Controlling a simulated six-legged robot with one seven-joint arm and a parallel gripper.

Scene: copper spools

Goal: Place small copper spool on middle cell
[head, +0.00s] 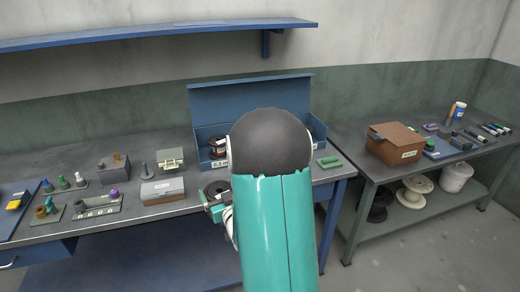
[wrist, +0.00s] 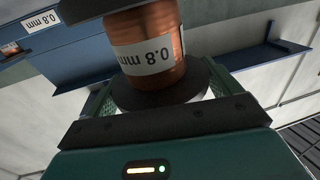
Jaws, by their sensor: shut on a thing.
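A copper spool (wrist: 148,40) with dark flanges and a white "0.8 mm" label fills the middle of the wrist view. My gripper (wrist: 160,92) is shut on it, with a green finger at each side of the lower flange. In the head view the spool's dark flange (head: 214,187) shows above my gripper (head: 215,206), in front of the blue bin (head: 203,131). The bin's left cell holds a dark-flanged spool (head: 217,146) behind a partly covered label. My arm hides the bin's middle. A "0.8 mm" label (wrist: 41,22) is on the blue bin front in the wrist view.
Left of the bin, the bench holds a grey box (head: 162,190), a grey tray (head: 97,206) and several small parts. A green piece (head: 329,162) lies right of the bin. A second table carries a brown box (head: 394,144). A blue shelf (head: 150,35) hangs above.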

